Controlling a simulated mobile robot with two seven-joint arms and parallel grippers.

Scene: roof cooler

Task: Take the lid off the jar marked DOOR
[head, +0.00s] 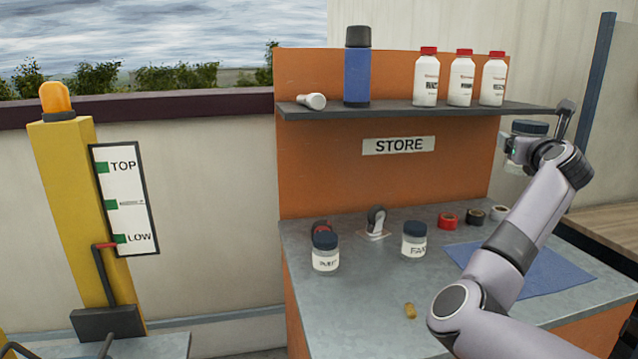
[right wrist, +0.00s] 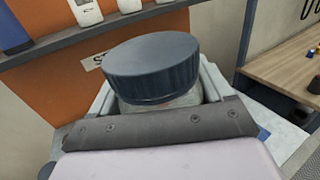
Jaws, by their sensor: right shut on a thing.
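A clear jar (right wrist: 165,108) with a dark blue-grey lid (right wrist: 152,70) is held in my right gripper (right wrist: 158,95), whose fingers lie on both sides of the jar below the lid. In the head view the held jar's lid (head: 529,127) shows at the right, upright and raised above the bench near the shelf's right end. My right gripper (head: 518,148) is shut around the jar there. The held jar's label is not readable in either view. Two other lidded jars stand on the bench: one with a blurred label (head: 325,258) and one marked FA-something (head: 414,242). My left gripper is out of view.
A shelf (head: 395,110) above holds white bottles (head: 461,80), a blue flask (head: 357,70) and a lying white item (head: 312,101). A yellow post (head: 75,200) stands left.

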